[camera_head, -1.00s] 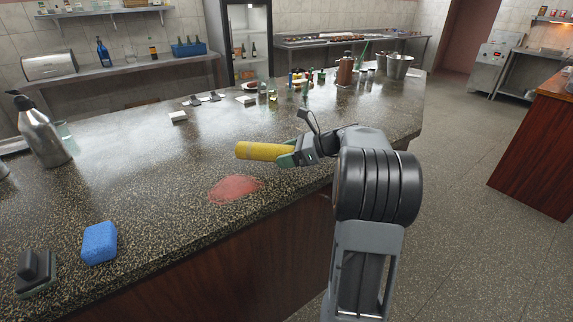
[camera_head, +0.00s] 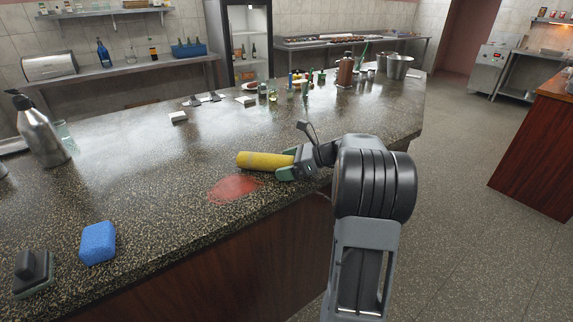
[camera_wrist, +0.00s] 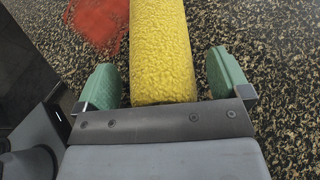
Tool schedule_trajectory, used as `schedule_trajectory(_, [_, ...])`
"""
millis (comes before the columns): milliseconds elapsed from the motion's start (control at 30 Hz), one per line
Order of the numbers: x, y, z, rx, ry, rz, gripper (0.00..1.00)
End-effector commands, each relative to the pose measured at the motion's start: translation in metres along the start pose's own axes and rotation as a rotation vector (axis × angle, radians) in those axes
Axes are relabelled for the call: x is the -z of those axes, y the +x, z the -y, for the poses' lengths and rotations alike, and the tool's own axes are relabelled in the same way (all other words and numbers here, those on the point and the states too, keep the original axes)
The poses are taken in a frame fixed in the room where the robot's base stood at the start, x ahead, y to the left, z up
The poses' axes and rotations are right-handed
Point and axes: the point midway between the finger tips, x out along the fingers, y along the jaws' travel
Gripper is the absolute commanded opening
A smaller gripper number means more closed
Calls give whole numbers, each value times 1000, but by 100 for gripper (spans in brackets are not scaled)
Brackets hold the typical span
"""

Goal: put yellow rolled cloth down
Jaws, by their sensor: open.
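The yellow rolled cloth (camera_head: 264,161) lies on the speckled dark counter (camera_head: 150,190), just behind a red stain. My gripper (camera_head: 290,163) is at the right end of the cloth, low over the counter. In the wrist view the cloth (camera_wrist: 162,50) lies between the two green fingers of my gripper (camera_wrist: 165,85). There is a clear gap on each side, wider on the right, so the jaws are open and around the cloth without gripping it.
The red stain (camera_head: 233,188) is close in front of the cloth. A blue sponge (camera_head: 98,243) and a dark-handled tool (camera_head: 33,270) lie at the near left. A steel dispenser (camera_head: 42,130) stands at the left. Bottles and steel buckets (camera_head: 398,66) stand at the far end.

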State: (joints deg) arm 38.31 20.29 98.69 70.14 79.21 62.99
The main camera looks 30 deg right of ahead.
Motion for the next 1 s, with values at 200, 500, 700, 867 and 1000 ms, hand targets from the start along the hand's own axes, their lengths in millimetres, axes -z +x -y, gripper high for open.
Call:
schedule_trajectory(200, [-2, -1, 0, 0, -1, 0, 95])
schedule_trajectory(500, [-4, -42, 1, 4, 0, 0, 95])
schedule_trajectory(700, [-4, -81, 1, 5, 0, 0, 95])
schedule_trajectory(867, [-4, -104, 0, 2, 0, 0, 95])
schedule_trajectory(1000, [-3, -116, 0, 1, 0, 0, 95])
